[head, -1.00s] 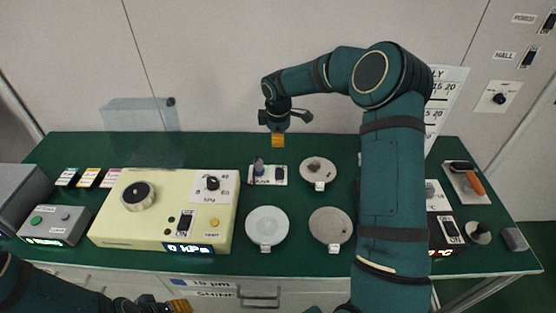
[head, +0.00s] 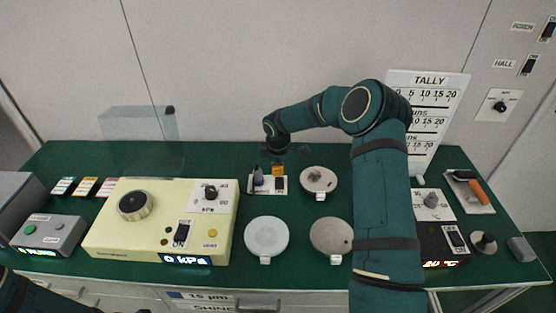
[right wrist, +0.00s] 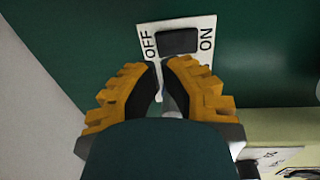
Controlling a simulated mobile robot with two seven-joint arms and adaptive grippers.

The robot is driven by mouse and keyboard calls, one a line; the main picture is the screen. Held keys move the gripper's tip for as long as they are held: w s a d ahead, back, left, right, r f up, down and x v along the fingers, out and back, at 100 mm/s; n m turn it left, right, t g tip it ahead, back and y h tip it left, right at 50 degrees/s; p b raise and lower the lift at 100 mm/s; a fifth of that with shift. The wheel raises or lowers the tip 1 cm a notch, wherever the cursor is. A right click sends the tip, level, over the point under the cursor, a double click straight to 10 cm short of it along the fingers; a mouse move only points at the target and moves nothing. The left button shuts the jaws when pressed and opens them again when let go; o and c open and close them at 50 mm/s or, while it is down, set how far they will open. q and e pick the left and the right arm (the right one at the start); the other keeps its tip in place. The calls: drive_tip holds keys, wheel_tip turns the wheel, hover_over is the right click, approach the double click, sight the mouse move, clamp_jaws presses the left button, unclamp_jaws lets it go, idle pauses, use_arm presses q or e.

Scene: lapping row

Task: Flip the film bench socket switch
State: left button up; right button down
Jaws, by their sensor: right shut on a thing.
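The film bench socket switch (head: 279,184) is a black rocker on a small white plate at the back middle of the green bench. In the right wrist view the rocker (right wrist: 178,41) lies between the words OFF and ON; which side is pressed I cannot tell. A grey plug (head: 258,176) stands upright at the plate's left. My right gripper (head: 278,170) is low over the rocker's end of the plate, its orange fingers nearly together. In the right wrist view the fingertips (right wrist: 162,72) are just beside the rocker. What they close on is unclear; something grey shows behind them.
A cream control box (head: 160,222) stands to the left, with a clear screen (head: 140,135) behind it. Round discs (head: 267,237) lie in front and to the right of the plate. A tally board (head: 428,110) leans at the back right.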

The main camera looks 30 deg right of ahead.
sight(278, 177)
drive_tip(key=shift+w+d+f+b, duration=0.1)
drive_tip(key=shift+f+b, duration=0.1)
drive_tip(key=shift+f, duration=0.8)
drive_tip(key=shift+w+f+b, duration=0.1)
drive_tip(key=shift+f+b, duration=0.05)
drive_tip(key=shift+f, duration=0.85)
